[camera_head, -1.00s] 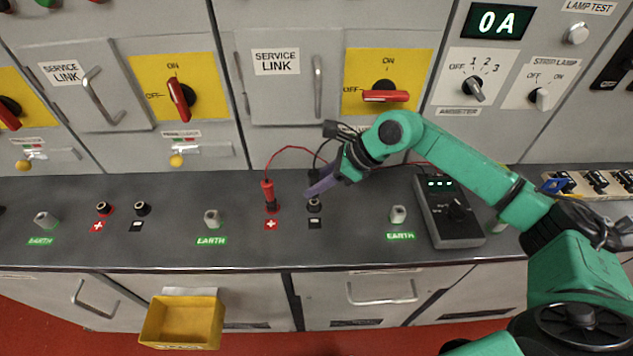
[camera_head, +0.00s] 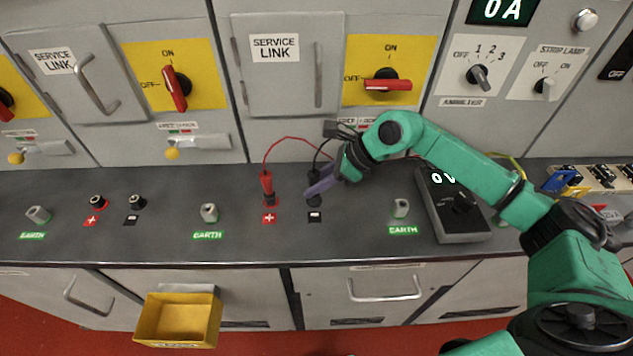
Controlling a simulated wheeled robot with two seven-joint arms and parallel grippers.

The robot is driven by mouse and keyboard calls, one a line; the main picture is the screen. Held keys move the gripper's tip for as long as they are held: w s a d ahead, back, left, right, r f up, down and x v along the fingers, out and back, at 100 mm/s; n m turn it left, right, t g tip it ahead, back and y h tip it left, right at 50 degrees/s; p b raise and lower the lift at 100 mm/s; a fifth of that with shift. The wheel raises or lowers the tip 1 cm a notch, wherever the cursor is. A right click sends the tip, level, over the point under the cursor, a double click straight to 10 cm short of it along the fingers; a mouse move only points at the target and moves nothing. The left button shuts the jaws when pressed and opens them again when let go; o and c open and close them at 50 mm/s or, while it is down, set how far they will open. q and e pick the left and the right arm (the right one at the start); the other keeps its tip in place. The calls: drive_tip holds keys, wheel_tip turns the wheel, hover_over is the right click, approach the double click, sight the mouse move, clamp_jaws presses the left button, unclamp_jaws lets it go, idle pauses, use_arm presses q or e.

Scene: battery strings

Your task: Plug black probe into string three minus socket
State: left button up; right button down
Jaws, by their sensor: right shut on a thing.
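The black probe (camera_head: 314,177) stands upright over the black minus socket (camera_head: 314,201), just above its black label (camera_head: 315,217). Its tip is hidden, so I cannot see how deep it sits. My right gripper (camera_head: 322,185) is shut on the black probe from the right, low over the counter. The red probe (camera_head: 267,187) stands upright in the plus socket to the left. The meter (camera_head: 451,206) lies on the counter at the right and reads 0 V. My left gripper is not in view.
Earth posts (camera_head: 401,207) stand on the grey counter (camera_head: 350,248). Another red and black socket pair (camera_head: 137,201) is at the left. Red switch handles (camera_head: 387,85) are on the panels behind. A yellow bin (camera_head: 180,318) hangs at the front. The red and black leads run behind my gripper.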

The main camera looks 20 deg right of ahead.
drive_tip(key=c, duration=0.5)
unclamp_jaws()
drive_tip(key=shift+c, duration=0.2)
drive_tip(key=shift+d+r, duration=0.2)
drive_tip(key=shift+d, duration=0.05)
drive_tip(key=b+v, duration=0.3)
drive_tip(key=v, duration=1.1)
drive_tip(key=shift+s+a, duration=0.15)
